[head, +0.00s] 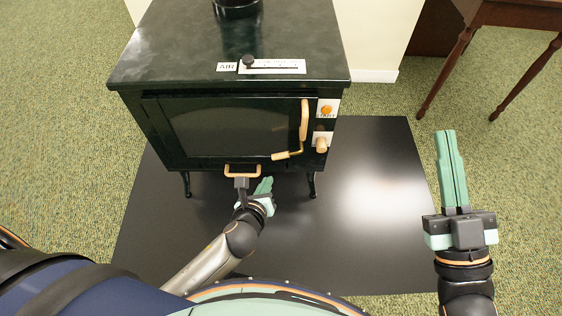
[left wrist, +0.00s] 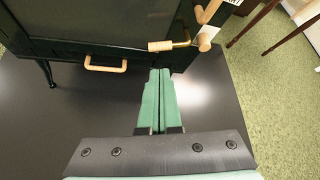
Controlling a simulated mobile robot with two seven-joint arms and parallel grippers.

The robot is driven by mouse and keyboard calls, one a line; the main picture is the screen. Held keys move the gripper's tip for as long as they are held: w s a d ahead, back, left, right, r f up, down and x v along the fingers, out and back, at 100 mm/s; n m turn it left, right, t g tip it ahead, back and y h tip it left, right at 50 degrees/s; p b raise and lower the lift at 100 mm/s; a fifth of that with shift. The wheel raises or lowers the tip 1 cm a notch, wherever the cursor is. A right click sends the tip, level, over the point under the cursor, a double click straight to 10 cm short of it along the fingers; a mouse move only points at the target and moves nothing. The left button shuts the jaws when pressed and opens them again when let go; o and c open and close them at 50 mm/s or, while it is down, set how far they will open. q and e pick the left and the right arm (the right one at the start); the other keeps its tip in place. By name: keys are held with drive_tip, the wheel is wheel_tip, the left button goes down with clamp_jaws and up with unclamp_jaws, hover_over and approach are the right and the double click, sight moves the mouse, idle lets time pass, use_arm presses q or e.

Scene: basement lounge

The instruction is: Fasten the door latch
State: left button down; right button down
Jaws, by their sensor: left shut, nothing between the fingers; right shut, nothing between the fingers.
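A dark green stove (head: 230,50) has a closed-looking glass door (head: 225,130) on its front. A tall wooden handle (head: 304,120) stands at the door's right edge. Below it a brass latch lever with a wooden grip (head: 284,155) points left and slightly down; it also shows in the left wrist view (left wrist: 160,46). My left gripper (head: 266,185) is shut and empty, low in front of the stove, below the lever and apart from it. In the left wrist view its fingers (left wrist: 160,75) point toward the stove. My right gripper (head: 446,135) is shut and empty, off to the right.
A wooden pull handle (head: 242,170) sits under the door. An air slider (head: 272,66) is on top. A black floor plate (head: 380,200) lies below; a wooden table (head: 510,15) stands back right.

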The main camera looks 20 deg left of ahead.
sight(279, 157)
use_arm(q)
drive_tip(key=shift+w+f, duration=0.15)
use_arm(e)
drive_tip(key=shift+r, duration=0.25)
drive_tip(key=shift+s, duration=0.15)
